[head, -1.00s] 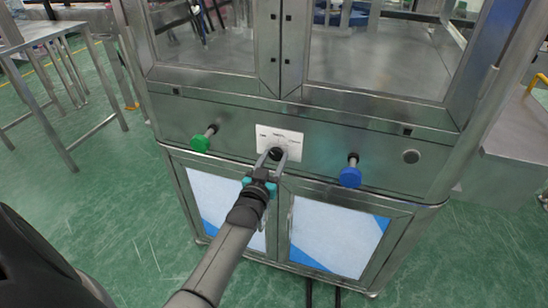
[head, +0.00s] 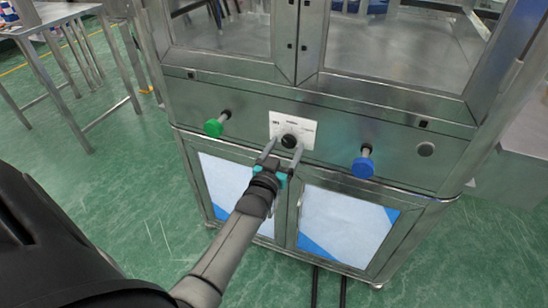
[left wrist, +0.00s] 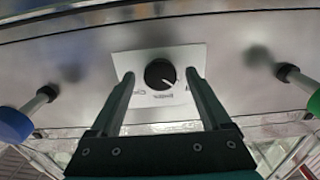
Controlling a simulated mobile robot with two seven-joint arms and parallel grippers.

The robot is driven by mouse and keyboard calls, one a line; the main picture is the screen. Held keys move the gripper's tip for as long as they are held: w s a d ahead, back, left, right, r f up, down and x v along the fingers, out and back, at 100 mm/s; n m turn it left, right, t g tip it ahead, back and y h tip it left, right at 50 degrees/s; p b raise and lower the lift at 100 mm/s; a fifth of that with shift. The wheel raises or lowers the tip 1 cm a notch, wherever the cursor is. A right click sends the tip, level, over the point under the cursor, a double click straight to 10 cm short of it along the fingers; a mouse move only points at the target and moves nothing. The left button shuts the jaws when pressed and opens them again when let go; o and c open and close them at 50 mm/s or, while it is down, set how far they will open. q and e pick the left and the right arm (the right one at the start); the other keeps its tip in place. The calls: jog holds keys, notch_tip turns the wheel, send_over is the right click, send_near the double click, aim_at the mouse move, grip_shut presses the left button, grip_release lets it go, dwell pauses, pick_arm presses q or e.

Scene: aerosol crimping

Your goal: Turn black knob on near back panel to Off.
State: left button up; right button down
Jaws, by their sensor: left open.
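The black knob (head: 289,141) sits on a white label plate (head: 306,126) on the steel back panel. In the left wrist view the knob (left wrist: 160,74) shows a white pointer mark toward the picture's lower right. The lettering on the plate is too small to read surely. My left gripper (head: 284,150) is open, its fingertips just below and to either side of the knob in the head view. In the left wrist view its fingers (left wrist: 160,77) stand left and right of the knob with gaps on both sides. My right gripper is not in view.
A green button (head: 214,128) sticks out left of the plate and a blue button (head: 363,166) to its right. Cabinet doors with white panels (head: 345,222) lie below. A steel table (head: 60,14) stands at the left.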

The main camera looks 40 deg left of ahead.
pick_arm(q)
jog(key=p+v, duration=0.3)
jog(key=v, duration=1.1)
jog(key=shift+s, duration=0.15)
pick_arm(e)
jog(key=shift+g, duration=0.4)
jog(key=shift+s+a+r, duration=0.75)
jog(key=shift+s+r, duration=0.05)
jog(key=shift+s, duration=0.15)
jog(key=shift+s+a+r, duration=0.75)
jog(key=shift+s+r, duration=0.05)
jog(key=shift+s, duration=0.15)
pick_arm(q)
jog(key=shift+d+r, duration=0.1)
jog(key=shift+d, duration=0.05)
